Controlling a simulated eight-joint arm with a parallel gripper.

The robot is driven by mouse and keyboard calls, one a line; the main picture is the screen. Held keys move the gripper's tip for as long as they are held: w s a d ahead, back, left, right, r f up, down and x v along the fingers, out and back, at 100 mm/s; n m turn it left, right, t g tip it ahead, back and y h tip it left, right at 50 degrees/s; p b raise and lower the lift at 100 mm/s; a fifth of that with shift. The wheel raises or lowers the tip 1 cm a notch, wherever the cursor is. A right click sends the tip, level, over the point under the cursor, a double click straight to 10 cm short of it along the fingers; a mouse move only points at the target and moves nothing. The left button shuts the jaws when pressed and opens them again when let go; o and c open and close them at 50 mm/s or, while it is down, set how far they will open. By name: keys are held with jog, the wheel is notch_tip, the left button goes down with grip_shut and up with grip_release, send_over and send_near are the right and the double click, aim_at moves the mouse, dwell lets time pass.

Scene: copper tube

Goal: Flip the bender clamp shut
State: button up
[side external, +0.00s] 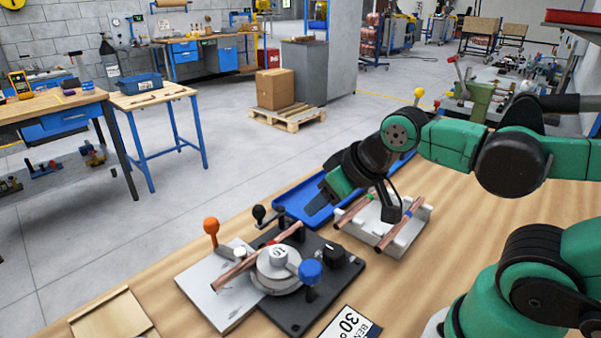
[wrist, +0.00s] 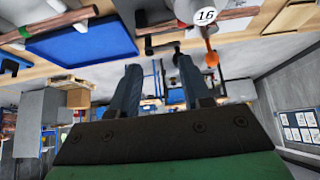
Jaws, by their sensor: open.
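The tube bender (side external: 315,297) stands on the wooden table on a dark base plate, with a round grey die (side external: 278,275) marked 16. A copper tube (side external: 236,272) with a red band lies across it beside the die. An orange-knobbed lever (side external: 211,230) stands upright at its left; a black-knobbed handle (side external: 260,214) stands behind the tube, and a blue knob (side external: 311,271) is in front. Which part is the clamp is unclear. My gripper (side external: 318,204) is open and empty, above and behind the bender. In the wrist view its fingers (wrist: 160,68) are apart, with the orange knob (wrist: 211,57) beyond.
A white rack (side external: 418,222) holding two copper tubes is right of the bender, under my arm. A blue tray (side external: 290,207) lies behind.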

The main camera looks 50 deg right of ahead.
jog(key=shift+w+r, duration=0.15)
jog(key=c, duration=0.4)
jog(key=shift+g, duration=0.9)
jog(key=w+r, duration=0.1)
jog(key=w, duration=0.1)
jog(key=w+r, duration=0.1)
jog(key=w, duration=0.1)
jog(key=w+a+r, duration=0.1)
jog(key=w+r, duration=0.1)
jog(key=w, duration=0.1)
jog(key=shift+w, duration=0.1)
grip_shut()
jog(key=w+a+g, duration=0.1)
jog(key=w, duration=0.7)
jog(key=shift+a+f+g, duration=0.25)
jog(key=shift+a+g, duration=0.05)
